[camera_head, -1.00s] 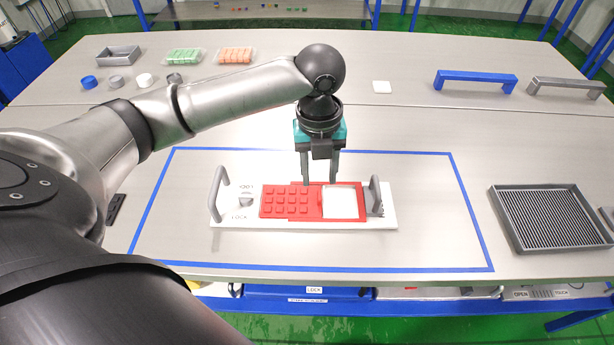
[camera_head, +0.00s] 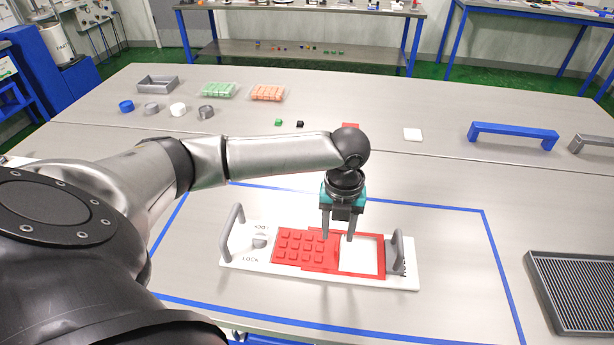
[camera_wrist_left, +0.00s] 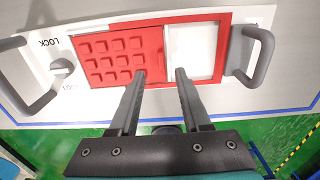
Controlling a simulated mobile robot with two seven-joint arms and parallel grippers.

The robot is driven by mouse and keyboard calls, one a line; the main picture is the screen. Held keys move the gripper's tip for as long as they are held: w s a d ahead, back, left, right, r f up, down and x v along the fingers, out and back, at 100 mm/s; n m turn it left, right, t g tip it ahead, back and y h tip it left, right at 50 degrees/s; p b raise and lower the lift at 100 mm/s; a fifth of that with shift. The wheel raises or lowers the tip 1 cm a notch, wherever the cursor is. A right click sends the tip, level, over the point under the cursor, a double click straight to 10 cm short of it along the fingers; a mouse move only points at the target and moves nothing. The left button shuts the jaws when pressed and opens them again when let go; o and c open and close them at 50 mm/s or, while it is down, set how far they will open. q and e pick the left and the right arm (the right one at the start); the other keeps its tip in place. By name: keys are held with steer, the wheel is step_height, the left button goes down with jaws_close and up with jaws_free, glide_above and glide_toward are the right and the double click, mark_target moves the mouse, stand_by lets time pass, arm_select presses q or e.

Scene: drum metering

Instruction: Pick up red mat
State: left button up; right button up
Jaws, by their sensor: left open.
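A flat red piece (camera_head: 350,126), which looks like the red mat, lies on the back part of the table. Its near side is partly hidden behind my left arm. My left gripper (camera_head: 338,238) is open and empty, pointing down over a white board (camera_head: 290,277) well in front of that piece. The board carries a red bumpy block (camera_head: 300,246) and a red frame (camera_head: 360,275) around a white opening. In the left wrist view the open fingers (camera_wrist_left: 160,74) hang over the block's edge and the frame. My right gripper is not in view.
The board has two grey handles (camera_head: 232,231) and stands inside a blue tape outline. A white square (camera_head: 412,134), a green block (camera_head: 278,122) and a black block (camera_head: 300,124) lie at the back. A blue handle (camera_head: 512,131) and grey tray (camera_head: 580,290) are right.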

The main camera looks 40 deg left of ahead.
mark_target(337, 245)
arm_select(q)
steer(key=f, duration=0.2)
steer(key=f+b, duration=0.1)
steer(key=f, duration=0.1)
steer(key=shift+w+f, duration=0.2)
steer(key=shift+f, duration=0.1)
jaws_close()
steer(key=shift+r, duration=0.1)
stand_by(1.0)
